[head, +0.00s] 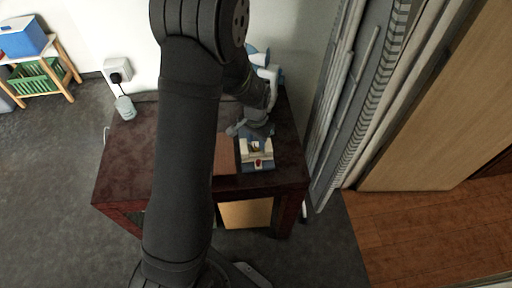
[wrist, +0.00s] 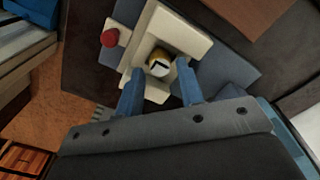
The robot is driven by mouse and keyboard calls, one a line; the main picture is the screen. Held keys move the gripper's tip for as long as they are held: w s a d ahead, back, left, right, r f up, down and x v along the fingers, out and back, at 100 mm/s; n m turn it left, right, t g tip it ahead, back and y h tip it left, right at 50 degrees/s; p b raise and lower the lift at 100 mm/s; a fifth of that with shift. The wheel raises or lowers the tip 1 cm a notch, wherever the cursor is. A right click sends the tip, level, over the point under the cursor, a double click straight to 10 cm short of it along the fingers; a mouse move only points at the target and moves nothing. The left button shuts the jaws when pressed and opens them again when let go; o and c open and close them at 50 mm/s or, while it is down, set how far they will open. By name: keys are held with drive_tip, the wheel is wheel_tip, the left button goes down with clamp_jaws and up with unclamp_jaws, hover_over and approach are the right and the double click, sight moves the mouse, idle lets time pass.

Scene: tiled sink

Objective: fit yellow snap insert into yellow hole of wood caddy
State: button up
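A cream block-like object, which looks like the caddy (wrist: 190,38), fills the upper middle of the wrist view, with a red knob (wrist: 110,38) on its left part. In the head view the caddy (head: 247,146) sits near the table's right front. A small round yellow and white piece with a dark mark (wrist: 158,65) shows in the caddy's middle; I cannot tell whether it is the insert or the hole. My gripper (wrist: 159,66) is open, with its two blue fingers spread on either side of this piece and gaps visible. In the head view my gripper (head: 262,130) is just behind the caddy.
The dark red table (head: 130,150) has free room to the left. A brown flat panel (head: 225,153) lies beside the caddy. A blue-grey surface (wrist: 225,68) lies under or around the caddy. A pale cylinder (head: 125,108) stands at the table's back left corner.

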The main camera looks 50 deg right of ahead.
drive_tip(key=shift+f, duration=0.8)
drive_tip(key=shift+c, duration=0.2)
drive_tip(key=c, duration=0.7)
clamp_jaws()
drive_tip(key=shift+r, duration=0.1)
